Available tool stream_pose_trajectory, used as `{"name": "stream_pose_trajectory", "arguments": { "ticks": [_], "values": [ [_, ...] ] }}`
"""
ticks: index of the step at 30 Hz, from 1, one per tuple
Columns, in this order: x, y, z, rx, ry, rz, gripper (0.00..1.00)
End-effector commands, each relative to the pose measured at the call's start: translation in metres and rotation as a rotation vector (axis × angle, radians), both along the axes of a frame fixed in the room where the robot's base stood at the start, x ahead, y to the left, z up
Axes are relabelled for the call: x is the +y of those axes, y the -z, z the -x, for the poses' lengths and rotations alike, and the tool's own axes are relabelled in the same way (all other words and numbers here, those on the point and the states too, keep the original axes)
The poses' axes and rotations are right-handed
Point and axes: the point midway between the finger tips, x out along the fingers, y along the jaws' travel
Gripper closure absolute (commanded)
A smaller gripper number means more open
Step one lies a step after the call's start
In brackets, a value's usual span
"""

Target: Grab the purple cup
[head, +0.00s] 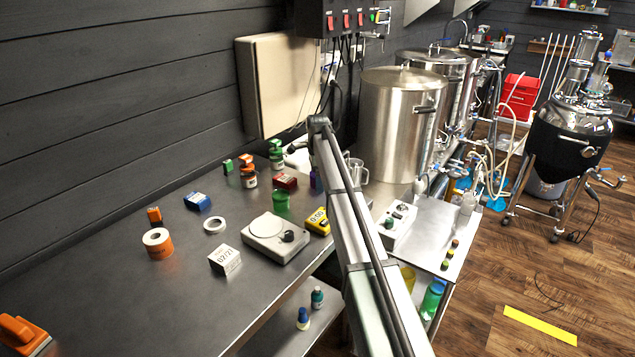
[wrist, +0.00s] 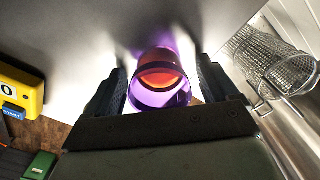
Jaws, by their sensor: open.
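The purple cup (wrist: 160,97) is see-through, with an orange-red patch showing inside it. In the wrist view it lies between the two fingers of my gripper (wrist: 161,68). The fingers are open, one on each side of the cup, and gaps show between them and it. In the head view only a thin purple part of the cup (head: 315,181) shows beside my arm, on the dark bench (head: 200,295). My arm hides most of the cup there, and my fingers cannot be made out.
A clear patterned mug (wrist: 275,65) with a handle stands close on the right. A white scale (head: 275,238) is nearer the front. Large steel kettles (head: 398,120) stand at right.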

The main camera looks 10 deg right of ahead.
Motion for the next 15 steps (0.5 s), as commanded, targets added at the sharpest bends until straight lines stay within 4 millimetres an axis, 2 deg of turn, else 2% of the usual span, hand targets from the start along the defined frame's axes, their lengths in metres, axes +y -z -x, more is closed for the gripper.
{"name": "stream_pose_trajectory", "arguments": {
  "ticks": [3, 15],
  "values": [
    [0.0, -0.0003, -0.0001, 0.0, 0.0, 0.0, 0.14],
    [0.0001, -0.0004, 0.0, 0.0, 0.0, 0.0, 0.52]
  ]
}}
